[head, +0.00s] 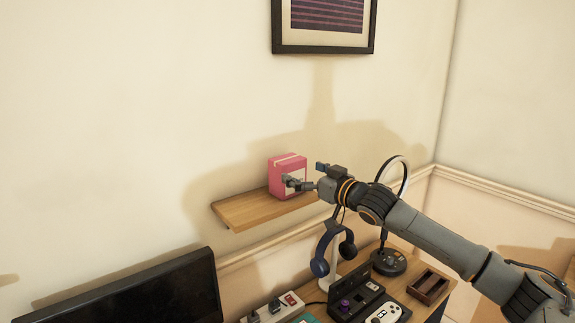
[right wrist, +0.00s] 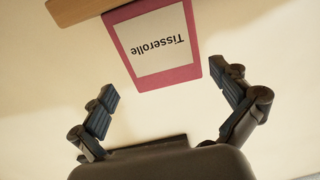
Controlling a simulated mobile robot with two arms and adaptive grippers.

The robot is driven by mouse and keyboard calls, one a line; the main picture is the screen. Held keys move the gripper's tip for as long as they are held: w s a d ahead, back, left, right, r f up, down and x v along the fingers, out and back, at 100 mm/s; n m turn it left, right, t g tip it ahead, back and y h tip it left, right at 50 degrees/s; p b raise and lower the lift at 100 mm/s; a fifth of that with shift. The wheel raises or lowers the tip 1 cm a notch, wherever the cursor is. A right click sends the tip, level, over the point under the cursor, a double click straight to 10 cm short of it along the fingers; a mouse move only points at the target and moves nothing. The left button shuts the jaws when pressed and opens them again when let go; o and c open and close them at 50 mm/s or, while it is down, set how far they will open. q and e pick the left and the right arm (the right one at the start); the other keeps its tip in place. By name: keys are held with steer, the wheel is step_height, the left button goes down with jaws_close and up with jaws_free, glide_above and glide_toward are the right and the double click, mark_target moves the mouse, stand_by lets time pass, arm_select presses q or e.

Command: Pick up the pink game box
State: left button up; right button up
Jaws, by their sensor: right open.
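The pink game box (head: 286,174) stands upright on a small wooden wall shelf (head: 262,209) in the head view. In the right wrist view the pink box (right wrist: 187,73) shows a white label reading "Tisserolle", upside down in the picture. My right gripper (head: 300,184) is at the box's right front side in the head view. In the right wrist view its two fingers (right wrist: 170,103) are spread wide, with the box ahead, around the level of the fingertips and nearer the right finger. I cannot tell whether that finger touches it. My left gripper is not in view.
A black monitor (head: 140,295) stands at lower left. A framed picture (head: 323,45) hangs above.

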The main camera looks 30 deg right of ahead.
steer(key=w+p, duration=0.1)
steer(key=w, duration=0.1)
steer(key=w+a+p, duration=0.1)
steer(key=w, duration=0.2)
steer(key=shift+w+a+p, duration=0.1)
steer(key=shift+a+p, duration=0.05)
steer(key=shift+p, duration=0.25)
steer(key=shift+w+f, duration=0.1)
steer(key=shift+w, duration=0.05)
steer(key=shift+c, duration=0.8)
steer(key=c, duration=1.1)
